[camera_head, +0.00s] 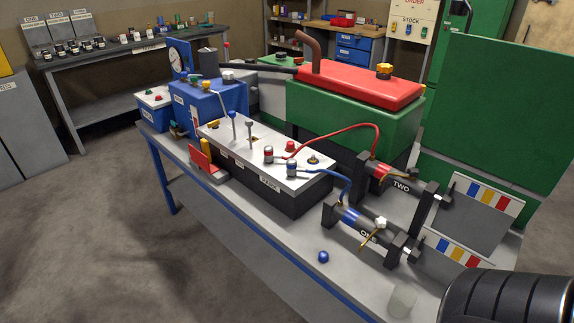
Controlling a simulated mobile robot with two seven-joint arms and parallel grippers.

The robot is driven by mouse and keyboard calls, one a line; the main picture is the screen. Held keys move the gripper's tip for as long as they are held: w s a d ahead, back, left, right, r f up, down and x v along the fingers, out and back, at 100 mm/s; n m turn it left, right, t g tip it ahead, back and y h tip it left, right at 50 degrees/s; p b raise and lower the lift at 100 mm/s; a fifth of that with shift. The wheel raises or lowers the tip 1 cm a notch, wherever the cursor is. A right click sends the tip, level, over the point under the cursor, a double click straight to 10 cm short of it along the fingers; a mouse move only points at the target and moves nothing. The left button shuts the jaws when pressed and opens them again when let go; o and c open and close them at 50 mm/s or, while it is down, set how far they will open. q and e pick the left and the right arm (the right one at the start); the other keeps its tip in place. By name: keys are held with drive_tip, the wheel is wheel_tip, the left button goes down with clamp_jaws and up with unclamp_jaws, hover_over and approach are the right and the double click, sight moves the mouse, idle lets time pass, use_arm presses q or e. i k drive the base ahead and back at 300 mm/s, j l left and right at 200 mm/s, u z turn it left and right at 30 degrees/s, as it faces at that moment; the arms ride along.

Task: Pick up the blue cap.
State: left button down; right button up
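A small blue cap (323,257) lies on the grey bench top (285,239), near its front edge. It stands alone, in front of the cylinder marked ONE (362,222). Nothing touches it. Neither of my grippers shows in this view. A black ribbed rounded part fills the lower right corner, and no fingers show on it.
Right of the cap, a translucent cup (402,300) stands near the bench edge. Behind are a valve box (265,157) with red and blue hoses, a second cylinder marked TWO (400,186) and a green tank with a red top (358,88). Floor at left is clear.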

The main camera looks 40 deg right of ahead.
sight(323, 257)
drive_tip(key=z, duration=1.6)
